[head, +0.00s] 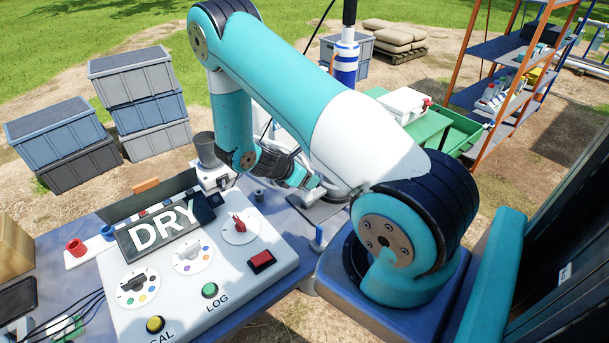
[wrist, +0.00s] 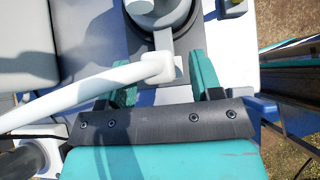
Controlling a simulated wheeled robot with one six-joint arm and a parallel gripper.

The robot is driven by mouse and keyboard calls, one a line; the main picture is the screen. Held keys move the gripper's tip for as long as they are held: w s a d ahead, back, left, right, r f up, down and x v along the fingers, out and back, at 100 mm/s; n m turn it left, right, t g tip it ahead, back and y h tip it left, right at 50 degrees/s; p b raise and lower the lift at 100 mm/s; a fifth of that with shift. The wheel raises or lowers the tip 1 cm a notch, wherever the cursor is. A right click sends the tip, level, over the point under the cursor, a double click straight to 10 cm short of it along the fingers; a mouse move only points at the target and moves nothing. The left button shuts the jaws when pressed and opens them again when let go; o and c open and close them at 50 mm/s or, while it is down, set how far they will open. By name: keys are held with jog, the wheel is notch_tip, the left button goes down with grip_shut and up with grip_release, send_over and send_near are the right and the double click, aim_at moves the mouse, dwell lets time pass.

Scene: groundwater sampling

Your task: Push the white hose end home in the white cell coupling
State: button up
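In the wrist view a white hose (wrist: 75,98) runs in from the left, across my left finger, to a blocky white hose end (wrist: 160,68). My gripper (wrist: 165,75) has its two teal fingers apart, one on each side of the hose end. A gap shows between the hose end and the right finger. A pale round body (wrist: 158,12) on a dark base stands just beyond the hose end. I cannot make out the white coupling or whether the hose end is seated. In the head view my gripper (head: 312,185) is low over the bench, its tips small and partly hidden.
A control panel (head: 270,222) with knobs, buttons and a "DRY" display (head: 160,228) fills the bench's near left. A white unit with a grey cup (head: 208,148) stands behind it. Stacked crates (head: 140,100) and a shelf rack (head: 500,50) stand farther off.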

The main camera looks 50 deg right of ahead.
jog(key=shift+a, duration=0.1)
jog(key=b+v, duration=0.4)
jog(key=v, duration=1.3)
jog(key=shift+w, duration=0.15)
jog(key=shift+a+r, duration=0.1)
jog(key=s+a+r+m+t+y+b, duration=0.1)
jog(key=s+a+r+m+y, duration=0.3)
jog(key=s+a, duration=0.5)
jog(key=s+a+r+m+t+y+b, duration=0.1)
jog(key=s+a+r+m+y+b, duration=0.2)
jog(key=a, duration=1.3)
jog(key=s+r+m+y, duration=0.1)
jog(key=s+r+y, duration=0.2)
jog(key=s+y, duration=0.3)
jog(key=shift+s+r+b, duration=0.15)
jog(key=shift+s+b, duration=0.1)
jog(key=shift+b, duration=0.05)
jog(key=shift+c, duration=0.4)
